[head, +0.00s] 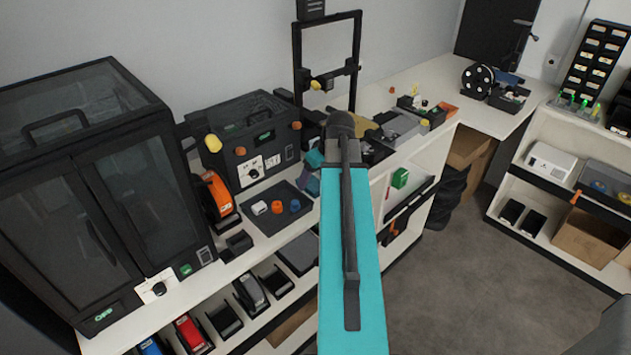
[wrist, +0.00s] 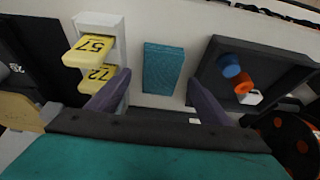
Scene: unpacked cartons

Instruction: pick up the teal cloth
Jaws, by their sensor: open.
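The teal cloth (wrist: 163,68) lies flat as a small rectangle on the white worktop in the wrist view. My gripper (wrist: 157,84) is open, with its two purple fingers apart and nothing between them that it grips. In this view the cloth shows between and just beyond the fingertips, nearer the right finger. I cannot tell how high the fingers are above it. In the head view my teal arm covers much of this spot; a purple finger of my gripper (head: 312,185) shows beside the arm, and I cannot make out the cloth there.
A dark tray (wrist: 213,84) with blue, orange and white pieces lies just right of the cloth. A white holder with yellow numbered tags (wrist: 93,46) stands to its left. In the head view a black cabinet (head: 100,190) and a dark case (head: 243,135) stand left.

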